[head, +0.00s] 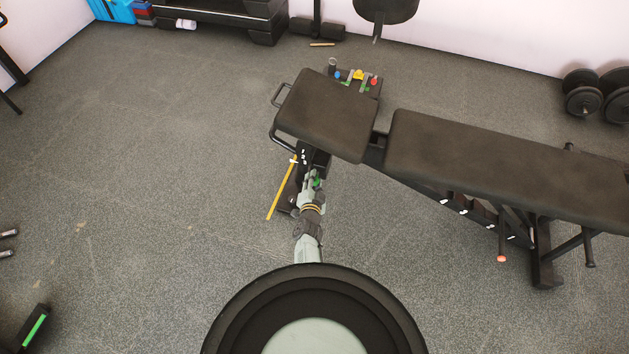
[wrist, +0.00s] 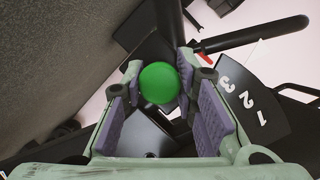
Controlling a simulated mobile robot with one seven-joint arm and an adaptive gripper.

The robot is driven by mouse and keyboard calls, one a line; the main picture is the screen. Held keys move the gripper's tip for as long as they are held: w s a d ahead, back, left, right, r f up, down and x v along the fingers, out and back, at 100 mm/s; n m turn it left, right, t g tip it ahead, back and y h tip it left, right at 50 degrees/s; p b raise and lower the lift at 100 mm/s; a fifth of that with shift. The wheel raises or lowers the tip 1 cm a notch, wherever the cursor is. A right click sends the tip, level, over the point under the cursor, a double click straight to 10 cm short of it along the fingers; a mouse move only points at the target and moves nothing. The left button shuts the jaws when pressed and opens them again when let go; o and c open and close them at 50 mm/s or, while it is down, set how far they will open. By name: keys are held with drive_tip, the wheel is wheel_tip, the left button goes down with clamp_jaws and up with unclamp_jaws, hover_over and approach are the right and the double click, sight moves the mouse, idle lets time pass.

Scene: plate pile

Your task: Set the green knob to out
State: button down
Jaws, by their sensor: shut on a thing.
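The green knob (wrist: 159,83) is a round, bright green ball in the wrist view. It sits between the purple-padded fingers of my gripper (wrist: 163,98), which is shut on it. The black part behind the knob is partly hidden by the fingers. In the head view my gripper (head: 312,182) is at the near side of the black bench's short pad (head: 325,115), low beside its frame, and the green knob (head: 317,183) shows as a small spot there. Whether the knob is in or out cannot be told.
A black plate with white numbers (wrist: 240,98) and a red-tipped bar (wrist: 200,48) are close to my fingers. The bench's long pad (head: 500,165) extends right. A yellow strip (head: 280,192) lies left of my gripper. Open floor (head: 150,150) is at left.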

drive_tip(key=shift+s+a+p, duration=0.3)
drive_tip(key=shift+s+p, duration=0.25)
drive_tip(key=shift+s, duration=0.4)
drive_tip(key=c, duration=1.2)
unclamp_jaws()
drive_tip(key=shift+c, duration=0.2)
drive_tip(key=shift+w, duration=0.1)
